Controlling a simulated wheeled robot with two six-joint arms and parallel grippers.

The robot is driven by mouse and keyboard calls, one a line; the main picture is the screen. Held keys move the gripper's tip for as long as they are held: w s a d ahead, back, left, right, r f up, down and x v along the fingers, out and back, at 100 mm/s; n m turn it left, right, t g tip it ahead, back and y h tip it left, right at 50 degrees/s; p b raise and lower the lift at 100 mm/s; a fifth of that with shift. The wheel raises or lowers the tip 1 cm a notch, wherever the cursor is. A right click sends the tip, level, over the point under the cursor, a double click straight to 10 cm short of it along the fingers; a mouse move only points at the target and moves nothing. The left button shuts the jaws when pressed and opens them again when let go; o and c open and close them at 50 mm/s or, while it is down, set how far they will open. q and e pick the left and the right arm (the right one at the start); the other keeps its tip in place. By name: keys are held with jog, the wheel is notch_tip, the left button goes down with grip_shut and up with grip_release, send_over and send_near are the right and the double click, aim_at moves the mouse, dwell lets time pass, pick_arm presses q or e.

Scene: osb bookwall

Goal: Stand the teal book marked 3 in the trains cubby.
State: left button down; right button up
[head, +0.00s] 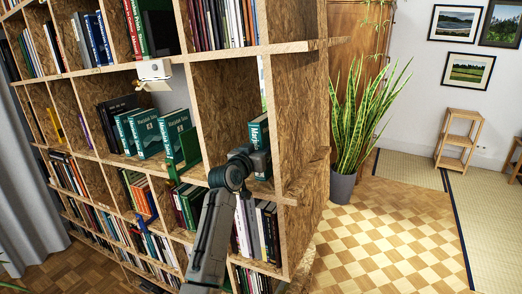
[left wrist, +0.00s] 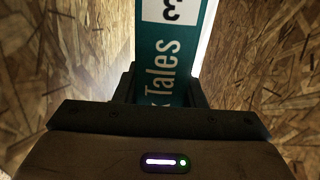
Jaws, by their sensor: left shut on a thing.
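The teal book (head: 258,130) stands upright in the end cubby of the middle row, partly hidden behind my left gripper (head: 259,160). In the left wrist view its spine (left wrist: 166,55) shows a 3 in a white patch and the word "Tales". My left gripper (left wrist: 160,88) is shut on the lower part of the spine. Chipboard walls (left wrist: 70,50) show on both sides of it. Several similar teal books (head: 146,134) lean in the cubby to the left. No label reading trains is legible. My right gripper is not in view.
A green upright piece (head: 187,150) stands at the right of the leaning books. A white box-like object (head: 153,70) hangs at the shelf edge above them. A chipboard divider (head: 218,110) separates the two cubbies. A potted plant (head: 343,185) stands right of the bookwall.

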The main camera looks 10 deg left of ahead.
pick_arm(q)
jog(key=shift+r, duration=0.2)
jog(key=c, duration=0.8)
grip_release()
jog(key=shift+s, duration=0.1)
jog(key=shift+c, duration=0.2)
jog(key=shift+f, duration=0.2)
jog(key=shift+s+a+f, duration=0.1)
jog(key=shift+s+a, duration=0.05)
jog(key=shift+s, duration=0.2)
jog(key=b+v, duration=0.3)
jog(key=v, duration=0.7)
jog(key=shift+r, duration=0.3)
